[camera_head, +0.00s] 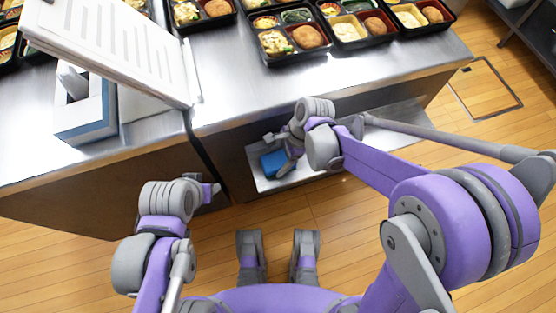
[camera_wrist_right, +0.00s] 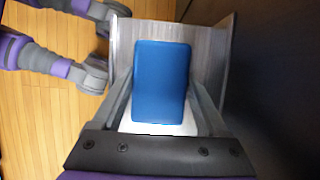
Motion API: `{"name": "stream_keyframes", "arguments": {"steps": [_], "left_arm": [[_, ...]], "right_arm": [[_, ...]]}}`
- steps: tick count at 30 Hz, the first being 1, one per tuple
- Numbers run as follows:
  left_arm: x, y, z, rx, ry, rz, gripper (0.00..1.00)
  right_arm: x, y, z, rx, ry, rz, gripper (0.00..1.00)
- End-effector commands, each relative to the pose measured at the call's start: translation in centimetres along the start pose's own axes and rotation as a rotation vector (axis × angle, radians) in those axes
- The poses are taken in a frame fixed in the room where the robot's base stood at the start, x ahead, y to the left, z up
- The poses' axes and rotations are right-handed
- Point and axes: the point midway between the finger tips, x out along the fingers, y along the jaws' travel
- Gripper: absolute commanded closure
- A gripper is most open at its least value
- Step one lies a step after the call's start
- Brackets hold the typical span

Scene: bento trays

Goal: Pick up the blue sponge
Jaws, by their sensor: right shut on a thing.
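The blue sponge (camera_head: 273,164) is by the low metal shelf under the counter in the head view. It also shows in the right wrist view (camera_wrist_right: 160,78), as a flat blue block with rounded corners between the two fingers. My right gripper (camera_head: 284,154) reaches down to it and is shut on it; the arm hides part of the fingers. In the right wrist view the fingers (camera_wrist_right: 160,98) flank the sponge on both sides. My left gripper (camera_head: 211,191) is in front of the counter, away from the sponge, and its fingers are too small to read.
The low shelf (camera_head: 318,174) sits under the metal counter (camera_head: 240,92). Several filled bento trays (camera_head: 290,38) stand on the counter.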

Motion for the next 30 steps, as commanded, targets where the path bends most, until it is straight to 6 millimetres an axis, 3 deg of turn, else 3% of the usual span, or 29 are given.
{"name": "stream_keyframes", "arguments": {"steps": [8, 14, 30], "left_arm": [[-0.3, 0.0, -0.1, 0.000, 0.001, 0.000, 0.50], [-1.1, 0.0, -0.5, 0.000, 0.004, 0.000, 0.50], [-4.8, 0.0, -2.0, 0.000, 0.017, 0.000, 0.50]], "right_arm": [[-0.3, 0.0, 0.1, 0.000, 0.000, 0.000, 0.76], [-2.4, 0.0, 1.0, 0.000, 0.000, 0.000, 0.76], [-16.4, 0.1, 6.8, -0.001, 0.000, 0.000, 0.76]]}}
